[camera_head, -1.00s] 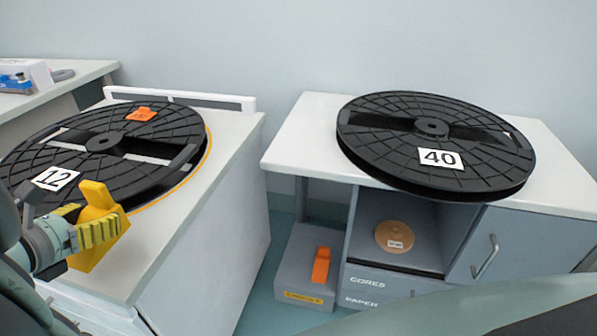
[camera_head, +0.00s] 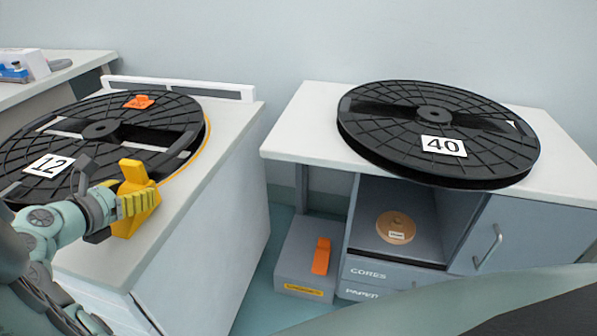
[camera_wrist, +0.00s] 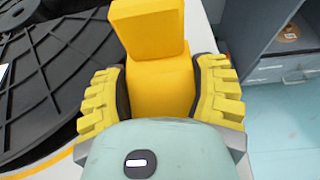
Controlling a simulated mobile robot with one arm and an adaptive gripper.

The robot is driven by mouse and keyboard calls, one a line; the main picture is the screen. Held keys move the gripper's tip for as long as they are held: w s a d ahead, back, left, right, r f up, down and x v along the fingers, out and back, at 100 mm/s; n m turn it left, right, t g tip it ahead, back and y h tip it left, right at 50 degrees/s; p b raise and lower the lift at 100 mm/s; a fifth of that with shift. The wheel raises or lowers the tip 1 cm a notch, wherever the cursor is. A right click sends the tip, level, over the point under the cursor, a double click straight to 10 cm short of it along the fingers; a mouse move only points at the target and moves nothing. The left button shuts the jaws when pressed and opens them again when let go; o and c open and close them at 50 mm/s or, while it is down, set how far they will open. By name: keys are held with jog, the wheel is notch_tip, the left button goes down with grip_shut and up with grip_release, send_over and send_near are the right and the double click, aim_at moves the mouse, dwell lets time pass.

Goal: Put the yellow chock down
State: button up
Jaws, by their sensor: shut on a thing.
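The yellow chock (camera_head: 134,208) is at the right edge of the left station's white top (camera_head: 178,222), beside the black reel marked 12 (camera_head: 75,168). My gripper (camera_head: 137,203) is shut on the chock, with a ridged yellow finger along its side. In the wrist view the chock (camera_wrist: 160,85) stands between the two fingers (camera_wrist: 163,95), its upper block rising above them. The chock's underside is hidden, so I cannot tell whether it touches the top.
An orange chock (camera_head: 139,101) lies on reel 12. A reel marked 40 (camera_head: 440,120) lies on the right cabinet (camera_head: 300,140). Below are a shelf with a tan disc (camera_head: 396,227) and a grey box (camera_head: 296,262) with an orange piece (camera_head: 321,256).

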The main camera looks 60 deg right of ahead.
jog(key=shift+d+r, duration=0.15)
jog(key=shift+r, duration=0.05)
jog(key=shift+f, duration=0.1)
jog(key=o, duration=0.9)
jog(key=shift+f, duration=0.1)
jog(key=o, duration=0.4)
jog(key=shift+w, duration=0.1)
jog(key=shift+o, duration=0.2)
